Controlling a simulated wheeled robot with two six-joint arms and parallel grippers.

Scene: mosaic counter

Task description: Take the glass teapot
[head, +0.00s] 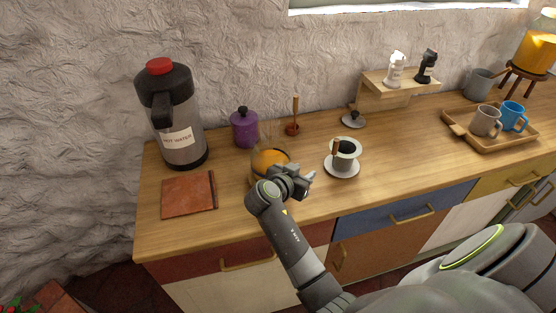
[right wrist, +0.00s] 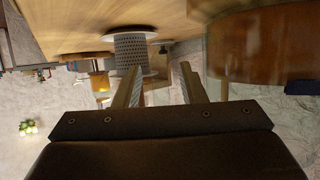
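The glass teapot (head: 268,158), a round clear vessel with amber liquid, stands on the wooden counter in the head view. My right gripper and forearm hide its near side. My right gripper (head: 306,178) is just in front and to the right of it, fingers pointing right. In the right wrist view the gripper (right wrist: 160,80) is open, with a gap between its fingers and nothing held. A large amber-brown rounded shape (right wrist: 268,45), which looks like the teapot, is close beside the fingers on the right. I cannot tell whether they touch. My left gripper is out of view.
A dripper cup on a white saucer (head: 342,168) stands right of my gripper. A purple canister (head: 244,130), a hot-water flask (head: 178,130) and a brown notebook (head: 188,195) are to the left. A tray (head: 490,142) with two mugs is at the right. The front middle counter is clear.

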